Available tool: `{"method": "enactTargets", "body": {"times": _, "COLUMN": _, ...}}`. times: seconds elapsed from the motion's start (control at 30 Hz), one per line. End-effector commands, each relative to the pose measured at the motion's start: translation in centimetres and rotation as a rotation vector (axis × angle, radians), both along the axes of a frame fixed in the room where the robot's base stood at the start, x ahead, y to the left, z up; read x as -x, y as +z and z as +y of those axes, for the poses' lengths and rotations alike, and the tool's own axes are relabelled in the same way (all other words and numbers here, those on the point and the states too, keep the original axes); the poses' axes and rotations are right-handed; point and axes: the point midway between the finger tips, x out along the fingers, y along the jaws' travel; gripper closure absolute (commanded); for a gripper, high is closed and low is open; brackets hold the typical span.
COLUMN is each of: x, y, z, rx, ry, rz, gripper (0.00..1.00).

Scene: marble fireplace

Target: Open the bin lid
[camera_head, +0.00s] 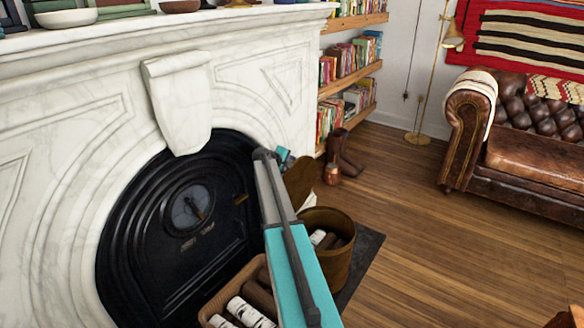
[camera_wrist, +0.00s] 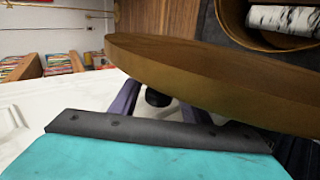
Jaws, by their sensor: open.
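The round brown bin (camera_head: 328,243) stands on the dark hearth in the head view, its mouth uncovered and birch logs showing inside. Its brown lid (camera_head: 299,180) is raised and tilted up at the back of the bin, partly hidden by my arm. In the wrist view the lid (camera_wrist: 220,80) crosses the picture as a thick wooden disc seen nearly edge-on. My gripper (camera_wrist: 157,98) is open, its fingers beside the lid and partly hidden by its edge. A small dark thing shows between the fingers; I cannot tell what it is, nor whether the fingers touch the lid.
The white marble fireplace (camera_head: 60,190) stands close on the left. A basket (camera_head: 214,303) of logs sits beside the bin. Brown boots (camera_head: 346,160) and a copper pot (camera_head: 332,175) stand behind. Bookshelves (camera_head: 349,77) are beyond.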

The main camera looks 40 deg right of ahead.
Motion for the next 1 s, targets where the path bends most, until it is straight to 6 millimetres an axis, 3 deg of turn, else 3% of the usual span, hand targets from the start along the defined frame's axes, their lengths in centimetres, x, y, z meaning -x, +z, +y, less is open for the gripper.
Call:
{"method": "enactTargets", "body": {"times": 0.27, "x": 0.4, "y": 1.2, "z": 1.5, "rx": 0.001, "ry": 0.001, "rz": -0.001, "gripper": 0.57}}
{"method": "enactTargets", "body": {"times": 1.0, "x": 2.3, "y": 7.5, "z": 10.1, "rx": 0.0, "ry": 0.001, "rz": -0.001, "gripper": 0.57}}
